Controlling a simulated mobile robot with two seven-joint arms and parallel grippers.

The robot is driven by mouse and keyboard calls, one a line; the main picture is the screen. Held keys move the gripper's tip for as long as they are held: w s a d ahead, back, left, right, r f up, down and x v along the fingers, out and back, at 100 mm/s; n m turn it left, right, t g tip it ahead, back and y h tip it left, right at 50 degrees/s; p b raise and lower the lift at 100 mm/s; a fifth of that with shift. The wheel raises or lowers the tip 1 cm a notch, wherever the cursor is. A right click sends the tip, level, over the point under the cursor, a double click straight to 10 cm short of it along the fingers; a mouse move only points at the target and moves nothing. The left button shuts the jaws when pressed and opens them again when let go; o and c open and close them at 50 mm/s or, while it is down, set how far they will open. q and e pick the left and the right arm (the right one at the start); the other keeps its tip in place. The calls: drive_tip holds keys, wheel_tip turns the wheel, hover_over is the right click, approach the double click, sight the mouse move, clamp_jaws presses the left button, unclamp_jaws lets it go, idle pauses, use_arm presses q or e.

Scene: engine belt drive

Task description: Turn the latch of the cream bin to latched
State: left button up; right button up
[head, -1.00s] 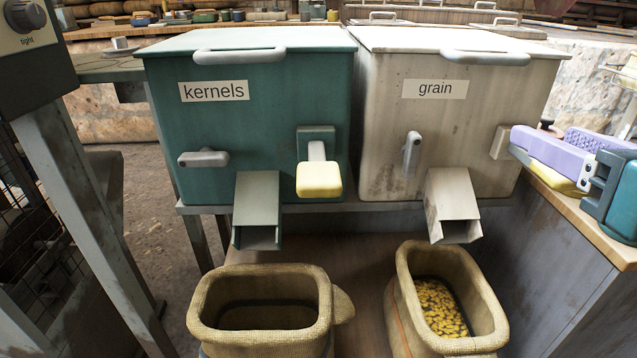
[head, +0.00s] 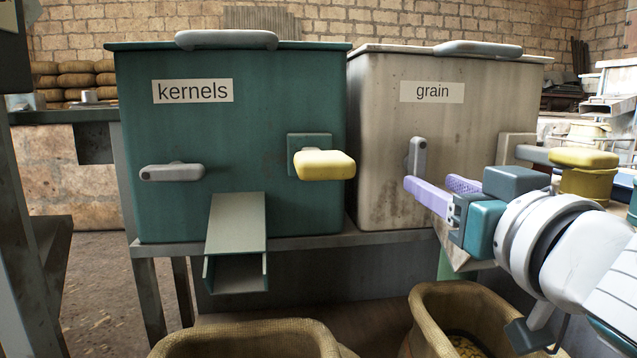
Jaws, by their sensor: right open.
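The cream bin (head: 385,110), labelled "grain", stands right of the teal bin. Its grey latch (head: 417,157) is on the front face, left of centre, and points upright. My right gripper (head: 430,183) has purple fingers and is in front of the bin, just below and right of the latch in the picture. Its fingers are apart with nothing between them. Whether a finger touches the latch cannot be told. My right arm hides the lower right of the bin and most of its chute. My left gripper is not in view.
The teal bin (head: 270,110), labelled "kernels", has a level grey latch (head: 171,172), a yellow-ended lever (head: 324,165) and a chute (head: 236,230). A yellow handle (head: 583,157) shows right of the cream bin. Woven baskets (head: 245,338) (head: 437,315) stand below.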

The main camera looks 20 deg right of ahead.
sight(421, 177)
drive_tip(key=shift+b+x, duration=0.3)
drive_tip(key=shift+x, duration=1.45)
drive_tip(key=shift+c, duration=0.3)
clamp_jaws()
